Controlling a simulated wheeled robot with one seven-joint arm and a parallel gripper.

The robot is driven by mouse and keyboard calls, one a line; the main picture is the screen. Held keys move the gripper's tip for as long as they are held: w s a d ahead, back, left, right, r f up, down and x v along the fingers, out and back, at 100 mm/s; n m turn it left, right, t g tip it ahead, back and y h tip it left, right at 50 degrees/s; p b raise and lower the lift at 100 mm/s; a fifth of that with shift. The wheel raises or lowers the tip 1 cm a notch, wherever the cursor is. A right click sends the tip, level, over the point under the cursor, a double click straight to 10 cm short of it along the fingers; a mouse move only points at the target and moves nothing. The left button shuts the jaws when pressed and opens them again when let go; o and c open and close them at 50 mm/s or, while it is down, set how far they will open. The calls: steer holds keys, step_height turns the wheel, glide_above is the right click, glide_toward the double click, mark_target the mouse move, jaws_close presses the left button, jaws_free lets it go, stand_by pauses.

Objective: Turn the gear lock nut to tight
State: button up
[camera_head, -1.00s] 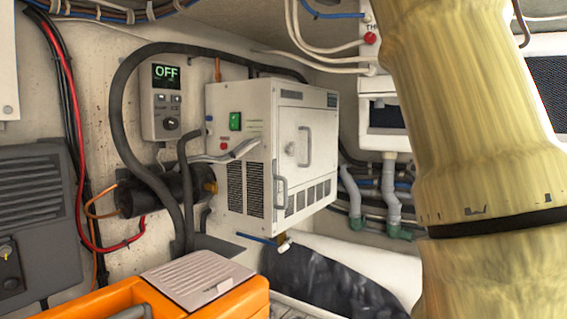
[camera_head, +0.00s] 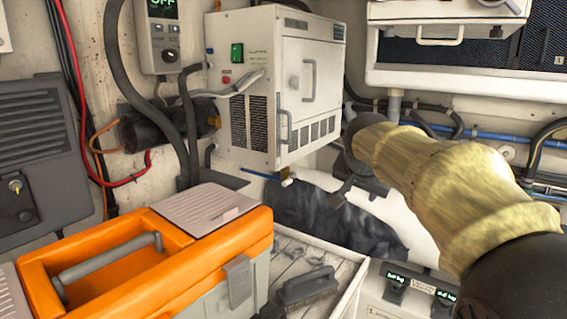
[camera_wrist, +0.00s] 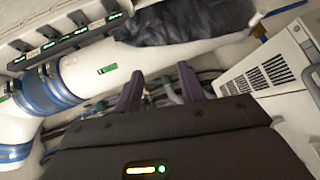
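I cannot pick out the gear lock nut with certainty in either view. My gripper (camera_head: 342,188) is in the middle of the head view, just right of the white equipment box (camera_head: 293,90) and above a dark bundle (camera_head: 340,222). In the wrist view my gripper (camera_wrist: 160,88) shows two dark fingers standing apart, with nothing visibly held between them. Hoses and cables lie beyond the fingertips. A white pipe with blue bands (camera_wrist: 48,88) lies to the left in the wrist view. The white box (camera_wrist: 270,75) is to the right.
An orange toolbox (camera_head: 255,235) stands at the front left. A tray (camera_head: 345,285) beside it holds a brush (camera_head: 308,287) and small metal tools. Small lit indicator units (camera_head: 396,283) are at the lower right. Cables and a white-framed panel (camera_head: 460,82) line the back.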

steer(key=s+f+n+g+y, duration=0.1)
steer(key=s+f+n+g, duration=0.2)
steer(key=s+f, duration=0.8)
steer(key=s+a+f+n+g+y, duration=0.1)
steer(key=s+f+n+g, duration=0.1)
steer(key=s+f, duration=0.9)
step_height(320, 180, down, 8)
steer(key=shift+s+a+f+n+g, duration=0.15)
steer(key=shift+n+g, duration=0.25)
steer(key=shift+n, duration=0.4)
